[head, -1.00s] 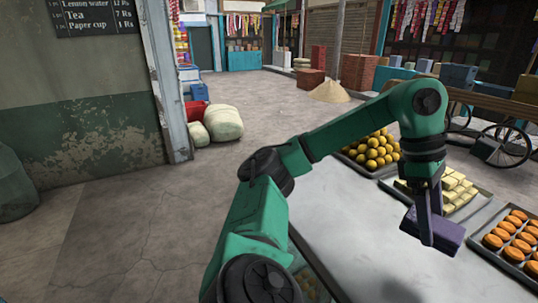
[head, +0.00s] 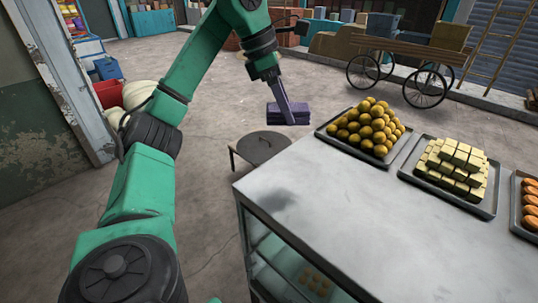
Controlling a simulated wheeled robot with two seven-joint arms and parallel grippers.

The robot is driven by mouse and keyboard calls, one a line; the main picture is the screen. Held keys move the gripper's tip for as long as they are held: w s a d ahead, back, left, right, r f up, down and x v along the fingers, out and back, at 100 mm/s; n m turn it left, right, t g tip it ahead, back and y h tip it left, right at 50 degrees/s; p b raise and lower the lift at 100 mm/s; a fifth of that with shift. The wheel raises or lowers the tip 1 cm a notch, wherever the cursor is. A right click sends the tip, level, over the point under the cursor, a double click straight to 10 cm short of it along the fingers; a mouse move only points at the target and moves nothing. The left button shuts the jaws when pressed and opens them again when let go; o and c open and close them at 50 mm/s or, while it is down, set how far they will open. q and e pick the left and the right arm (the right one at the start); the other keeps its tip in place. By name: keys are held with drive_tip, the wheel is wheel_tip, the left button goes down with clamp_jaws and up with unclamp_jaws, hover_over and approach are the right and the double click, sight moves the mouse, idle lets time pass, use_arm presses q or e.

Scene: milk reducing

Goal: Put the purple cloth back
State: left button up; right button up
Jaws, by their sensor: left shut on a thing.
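The purple cloth (head: 275,114) is a folded, flat block in the head view. My left gripper (head: 287,113) is shut on it and holds it in the air, past the far left corner of the counter. Below the cloth in the picture stands a low round dark table or stool (head: 262,147). The height of the cloth above it is hard to judge. My right gripper is not in view.
The grey counter (head: 340,215) has a bare near part. Trays of yellow balls (head: 368,128), pale yellow blocks (head: 455,165) and orange sweets (head: 531,205) stand along its far side. A wooden cart (head: 395,50) is at the back. The floor on the left is open.

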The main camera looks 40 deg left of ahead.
use_arm(q)
drive_tip(key=b, duration=0.2)
hover_over(290, 178)
drive_tip(key=s, duration=0.1)
wheel_tip(290, 178, down, 7)
drive_tip(key=f, duration=0.2)
drive_tip(key=a+f, duration=0.1)
drive_tip(key=f, duration=0.1)
drive_tip(key=f+b, duration=0.1)
drive_tip(key=f, duration=0.1)
drive_tip(key=shift+a+f, duration=0.15)
drive_tip(key=shift+a, duration=0.1)
drive_tip(key=f, duration=0.4)
drive_tip(key=shift+d, duration=0.3)
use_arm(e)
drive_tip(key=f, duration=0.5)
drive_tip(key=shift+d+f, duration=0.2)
use_arm(q)
drive_tip(key=shift+a+f+b, duration=0.1)
drive_tip(key=shift+f+b, duration=0.15)
drive_tip(key=shift+b, duration=0.15)
drive_tip(key=o, duration=1.1)
drive_tip(key=shift+o, duration=0.4)
drive_tip(key=shift+r, duration=0.1)
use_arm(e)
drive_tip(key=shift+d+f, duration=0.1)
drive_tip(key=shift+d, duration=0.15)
